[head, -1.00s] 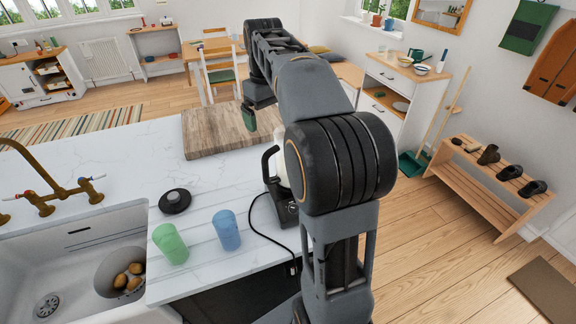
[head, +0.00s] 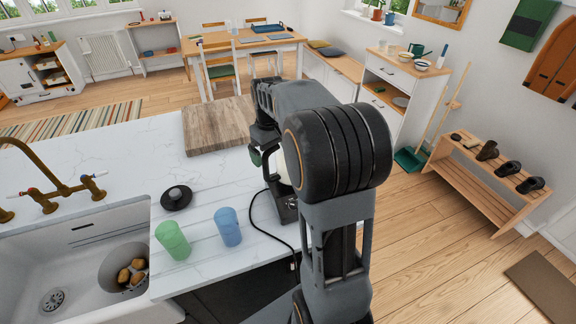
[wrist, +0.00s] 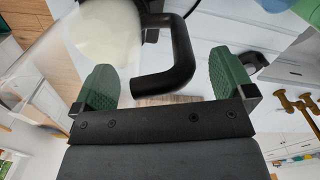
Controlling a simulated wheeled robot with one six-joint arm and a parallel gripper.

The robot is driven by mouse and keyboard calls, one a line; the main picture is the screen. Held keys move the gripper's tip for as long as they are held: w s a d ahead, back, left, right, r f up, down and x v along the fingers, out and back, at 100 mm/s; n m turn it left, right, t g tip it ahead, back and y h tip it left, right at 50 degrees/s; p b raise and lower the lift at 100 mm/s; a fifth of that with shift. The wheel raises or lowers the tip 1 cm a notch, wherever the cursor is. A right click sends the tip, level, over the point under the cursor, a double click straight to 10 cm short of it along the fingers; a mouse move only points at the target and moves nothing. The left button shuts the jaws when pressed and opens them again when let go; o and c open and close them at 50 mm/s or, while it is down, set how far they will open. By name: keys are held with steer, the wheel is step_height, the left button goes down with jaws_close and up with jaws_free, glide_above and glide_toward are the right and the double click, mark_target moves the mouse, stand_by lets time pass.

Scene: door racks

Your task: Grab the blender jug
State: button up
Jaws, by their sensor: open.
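The blender jug (wrist: 105,28) is a translucent pale body with a black loop handle (wrist: 178,60) in the wrist view. My gripper (wrist: 165,82) is open, with a green finger pad on each side of the handle's free end in that picture. The left pad overlaps the jug body; I cannot tell whether it touches. In the head view the jug (head: 283,170) stands on its black base (head: 285,207), mostly hidden behind my arm. One green fingertip (head: 255,157) shows at its left; the other is hidden.
A black lid (head: 176,197), a green cup (head: 172,241) and a blue cup (head: 228,228) stand on the white counter left of the base. A wooden board (head: 215,125) lies behind. A cable (head: 268,236) runs over the counter's front edge. The sink (head: 75,262) is at left.

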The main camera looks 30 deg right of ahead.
steer(key=shift+f, duration=0.35)
steer(key=c, duration=1.8)
steer(key=shift+r, duration=0.1)
